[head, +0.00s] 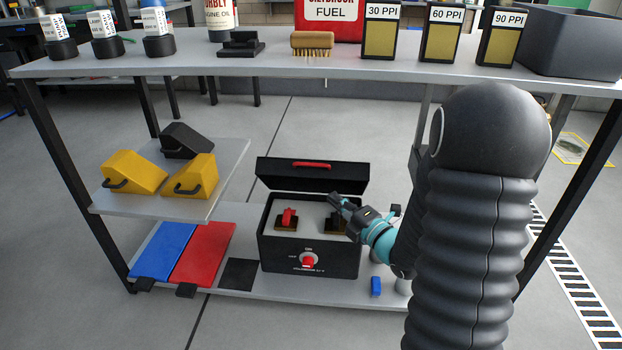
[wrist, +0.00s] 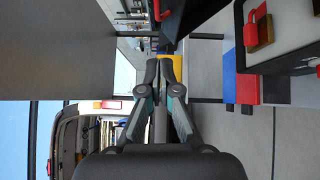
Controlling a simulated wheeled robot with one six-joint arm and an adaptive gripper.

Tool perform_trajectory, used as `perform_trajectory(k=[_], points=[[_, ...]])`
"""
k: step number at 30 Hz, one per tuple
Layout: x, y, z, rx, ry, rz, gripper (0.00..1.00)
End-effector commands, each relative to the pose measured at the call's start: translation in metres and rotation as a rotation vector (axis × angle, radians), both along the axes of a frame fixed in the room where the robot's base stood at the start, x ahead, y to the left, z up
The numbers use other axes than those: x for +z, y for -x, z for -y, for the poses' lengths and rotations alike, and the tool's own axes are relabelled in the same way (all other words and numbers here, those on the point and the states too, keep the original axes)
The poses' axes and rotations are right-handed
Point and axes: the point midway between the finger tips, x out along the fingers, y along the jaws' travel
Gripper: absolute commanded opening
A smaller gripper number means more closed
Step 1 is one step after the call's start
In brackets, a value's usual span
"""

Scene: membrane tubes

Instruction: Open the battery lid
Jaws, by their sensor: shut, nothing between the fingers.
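The black battery box (head: 310,250) stands on the low shelf, its front dial facing me. Its lid (head: 310,178) is raised at the back edge, so the inside is exposed. A red handle (head: 312,164) is on the lid; the lid shows as a dark edge in the wrist view (wrist: 182,22). Inside are a red-capped terminal (head: 288,217) at left and a dark terminal, partly hidden by my gripper, at right. My gripper (head: 334,199) is shut and empty, over the right side of the box. Its fingers also show closed in the wrist view (wrist: 159,68). I see no contact with the lid.
The tabletop (head: 270,68) overhangs the low shelf. Yellow wedges (head: 195,176) sit on a side shelf at left. A blue panel (head: 164,248), a red panel (head: 203,252) and a black square (head: 240,274) lie left of the box. A small blue object (head: 376,286) stands at right.

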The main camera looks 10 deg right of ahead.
Motion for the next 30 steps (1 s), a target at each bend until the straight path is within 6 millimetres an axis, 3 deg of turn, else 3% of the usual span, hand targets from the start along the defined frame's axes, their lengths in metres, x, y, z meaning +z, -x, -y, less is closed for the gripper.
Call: perform_trajectory(k=[8, 23, 30], points=[[-0.003, -0.007, -0.008, 0.027, 0.002, 0.046, 0.00], [0.003, -0.086, -0.048, 0.026, 0.001, 0.044, 0.00], [0.006, -0.115, -0.036, 0.022, 0.001, 0.044, 0.00]])
